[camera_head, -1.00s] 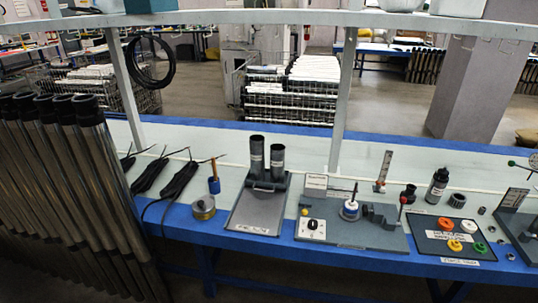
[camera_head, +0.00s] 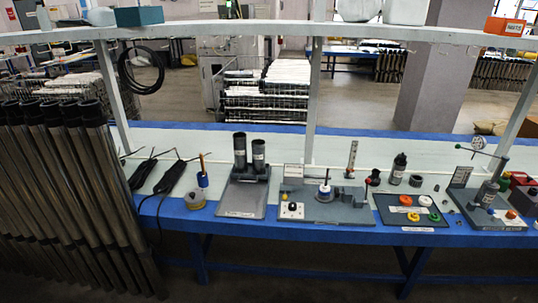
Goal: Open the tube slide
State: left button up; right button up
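No part is clearly readable as the tube slide. A grey sloped fixture (camera_head: 239,199) stands on the blue-edged workbench (camera_head: 330,235), left of the middle. Two upright dark cylinders (camera_head: 249,152) stand at its back end. A row of long metal tubes with black upper ends (camera_head: 75,195) leans at the far left, in front of the bench. I cannot tell what holds these tubes at the bottom. Neither of my grippers shows in the head view.
Right of the sloped fixture are a grey station (camera_head: 325,208), a dark tray with coloured rings (camera_head: 410,209) and another grey station (camera_head: 486,208). Black handheld tools (camera_head: 172,177) lie at the left. A white shelf (camera_head: 270,29) spans above the bench. Dark floor lies in front.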

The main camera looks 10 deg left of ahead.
aim_at(250, 176)
jog(key=z, duration=0.05)
jog(key=i, duration=1.1)
jog(key=u, duration=0.75)
